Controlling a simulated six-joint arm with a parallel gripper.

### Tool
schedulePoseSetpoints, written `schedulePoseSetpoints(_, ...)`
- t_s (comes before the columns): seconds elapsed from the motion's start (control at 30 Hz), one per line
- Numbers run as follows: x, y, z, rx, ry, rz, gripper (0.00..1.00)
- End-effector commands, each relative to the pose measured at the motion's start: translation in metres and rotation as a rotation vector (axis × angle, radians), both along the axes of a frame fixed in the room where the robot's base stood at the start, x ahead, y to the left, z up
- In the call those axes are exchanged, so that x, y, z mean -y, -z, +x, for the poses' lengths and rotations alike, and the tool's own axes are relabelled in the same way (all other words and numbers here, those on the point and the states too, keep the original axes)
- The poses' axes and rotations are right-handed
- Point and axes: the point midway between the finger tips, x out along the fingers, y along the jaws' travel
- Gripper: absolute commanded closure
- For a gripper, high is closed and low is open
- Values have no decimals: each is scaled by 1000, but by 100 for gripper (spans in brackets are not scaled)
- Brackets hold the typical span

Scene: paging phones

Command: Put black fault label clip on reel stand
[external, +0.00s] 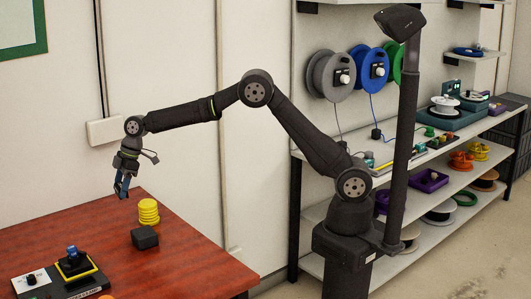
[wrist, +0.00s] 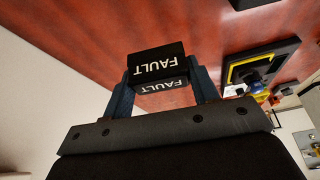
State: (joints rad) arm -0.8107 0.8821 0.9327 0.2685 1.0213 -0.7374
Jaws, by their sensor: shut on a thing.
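My gripper (wrist: 160,80) is shut on the black fault label clip (wrist: 158,62), a black block with white FAULT lettering on two faces. In the external view my gripper (external: 122,193) hangs, fingers down, above the red-brown table, left of a yellow stack; the clip is too small to make out there. I cannot tell for sure which thing is the reel stand. A black stand with yellow trim and a blue top (external: 75,264) sits at the table's front left; a black piece with a yellow frame (wrist: 262,65) shows at right in the wrist view.
Shelves with reels (external: 440,208) stand at right; grey and blue reels (external: 367,68) hang on the wall.

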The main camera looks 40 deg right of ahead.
Motion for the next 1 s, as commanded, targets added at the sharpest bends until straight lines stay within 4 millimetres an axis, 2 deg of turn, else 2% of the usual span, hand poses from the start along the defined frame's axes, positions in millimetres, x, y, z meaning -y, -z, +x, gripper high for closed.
schedulePoseSetpoints(0.33,-2,0,-1,1,-4,0,71)
schedulePoseSetpoints(0.47,-10,5,-5,0,-6,0,71)
schedulePoseSetpoints(0.57,-23,15,-12,-1,-7,-1,71)
schedulePoseSetpoints(1.0,-108,71,-53,1,-7,-1,71)
